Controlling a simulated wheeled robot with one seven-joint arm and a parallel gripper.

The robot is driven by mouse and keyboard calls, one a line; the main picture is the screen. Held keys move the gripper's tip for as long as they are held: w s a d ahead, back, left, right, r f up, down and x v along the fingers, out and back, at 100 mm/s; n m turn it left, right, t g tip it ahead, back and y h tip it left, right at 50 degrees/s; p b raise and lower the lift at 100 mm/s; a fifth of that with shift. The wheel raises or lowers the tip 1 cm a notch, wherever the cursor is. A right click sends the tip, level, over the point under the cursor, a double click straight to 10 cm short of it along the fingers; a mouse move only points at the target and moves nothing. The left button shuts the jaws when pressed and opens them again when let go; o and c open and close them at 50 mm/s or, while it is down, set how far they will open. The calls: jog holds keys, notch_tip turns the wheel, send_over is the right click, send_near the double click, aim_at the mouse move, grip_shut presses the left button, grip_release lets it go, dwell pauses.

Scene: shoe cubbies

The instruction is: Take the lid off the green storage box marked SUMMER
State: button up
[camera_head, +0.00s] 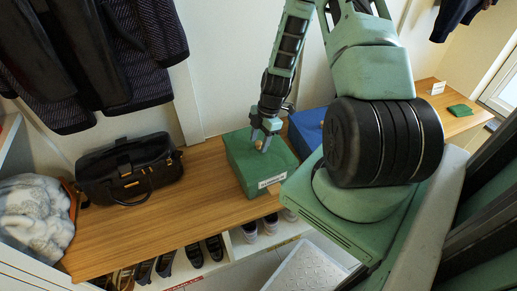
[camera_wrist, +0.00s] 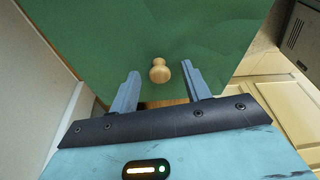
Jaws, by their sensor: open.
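The green storage box (camera_head: 248,166) stands on the wooden bench top with its lid on. A white label (camera_head: 272,181) is on its front; its lettering is too small to read. A round wooden knob (camera_wrist: 159,71) stands on the green lid (camera_wrist: 215,38); in the head view the knob (camera_head: 259,144) is partly covered by my gripper. My gripper (camera_head: 264,140) is over the lid, close to the knob. In the wrist view my gripper (camera_wrist: 159,80) is open, with the knob showing between the fingertips. I cannot tell whether the fingers touch it.
A blue box (camera_head: 308,128) stands right of the green box, partly hidden by my arm. A black bag (camera_head: 130,168) and a grey-white furry item (camera_head: 35,217) are at left. Shoes (camera_head: 205,250) fill cubbies below. Dark coats (camera_head: 85,60) hang above. The bench (camera_head: 205,185) between bag and box is clear.

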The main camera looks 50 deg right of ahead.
grip_shut()
jog(key=shift+r, duration=0.1)
